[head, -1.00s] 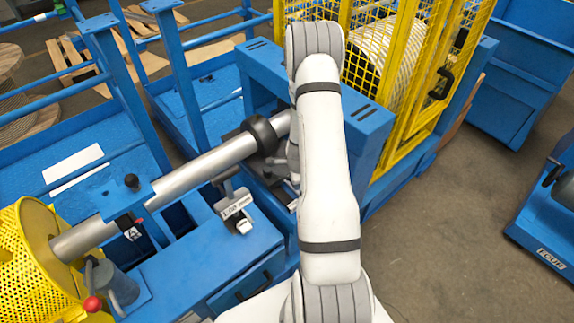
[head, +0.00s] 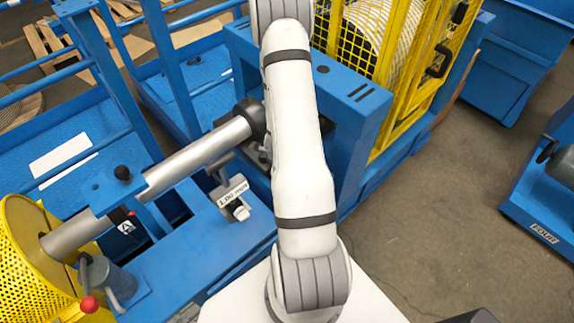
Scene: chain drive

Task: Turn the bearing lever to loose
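A lever with a red ball knob (head: 89,304) stands beside a grey cylindrical part (head: 112,284) at the lower left, near the yellow perforated guard. A black knob (head: 122,173) sits on a blue bracket above the steel shaft (head: 195,160), near a tag marked A (head: 126,227). No marking in view names the bearing lever, so I cannot tell which of these it is. My white arm reaches up the middle of the head view. Its gripper is hidden behind the arm links, so neither its fingers nor anything in them can be seen.
The shaft runs from the yellow guard (head: 25,250) to a black collar (head: 252,118) beside my arm. A gauge labelled 1.00 mm (head: 232,192) stands below it. A yellow mesh cage (head: 400,100) is behind right. Grey floor (head: 440,200) is clear at right.

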